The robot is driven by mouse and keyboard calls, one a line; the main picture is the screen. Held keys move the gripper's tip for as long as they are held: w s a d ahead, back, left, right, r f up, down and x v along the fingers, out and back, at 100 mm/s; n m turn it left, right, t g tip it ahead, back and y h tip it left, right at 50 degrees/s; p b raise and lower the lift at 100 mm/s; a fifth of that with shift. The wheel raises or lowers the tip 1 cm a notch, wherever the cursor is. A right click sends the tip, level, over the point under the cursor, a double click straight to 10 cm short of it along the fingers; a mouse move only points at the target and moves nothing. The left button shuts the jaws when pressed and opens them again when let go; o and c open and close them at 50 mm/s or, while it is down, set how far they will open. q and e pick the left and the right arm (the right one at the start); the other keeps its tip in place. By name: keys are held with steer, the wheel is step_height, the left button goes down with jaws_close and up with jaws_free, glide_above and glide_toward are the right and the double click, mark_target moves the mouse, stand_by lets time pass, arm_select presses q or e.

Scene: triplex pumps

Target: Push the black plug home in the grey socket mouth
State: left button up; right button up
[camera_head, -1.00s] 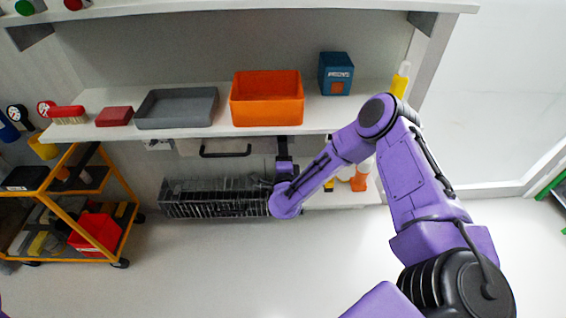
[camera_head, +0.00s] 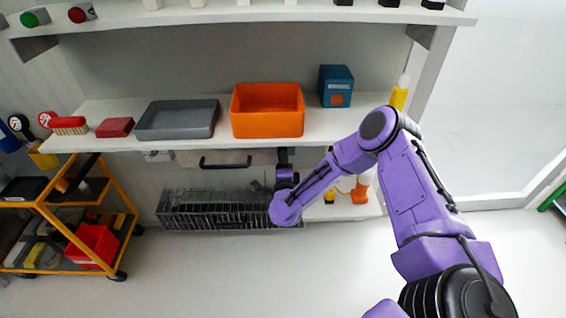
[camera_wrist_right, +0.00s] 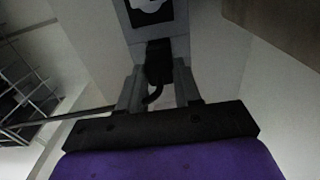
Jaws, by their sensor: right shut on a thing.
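My right gripper (camera_wrist_right: 157,88) is shut on a black plug (camera_wrist_right: 158,62) in the right wrist view. The plug stands between the two grey fingers, and a short black cord curls down from it. The plug's far end meets a grey housing (camera_wrist_right: 137,50) just beyond the fingertips. The socket mouth itself is hidden behind the plug, so I cannot tell how deep the plug sits. In the head view the right gripper (camera_head: 285,165) is small and dark, below the shelf edge, and the plug cannot be made out there. My left gripper is not in view.
A black square with a white shape (camera_wrist_right: 150,11) is on the housing above the plug. The shelf (camera_head: 345,117) above the gripper holds an orange bin (camera_head: 267,128), a grey tray (camera_head: 176,134) and a blue box (camera_head: 335,86). A dark wire rack (camera_head: 215,222) lies below. An orange cart (camera_head: 122,208) stands left.

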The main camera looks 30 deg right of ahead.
steer(key=shift+b+x, duration=0.7)
steer(key=shift+x, duration=0.7)
stand_by(0.5)
steer(key=o, duration=1.1)
steer(key=p+v, duration=0.1)
steer(key=v, duration=0.9)
steer(key=shift+s+a, duration=0.1)
steer(key=shift+s, duration=0.1)
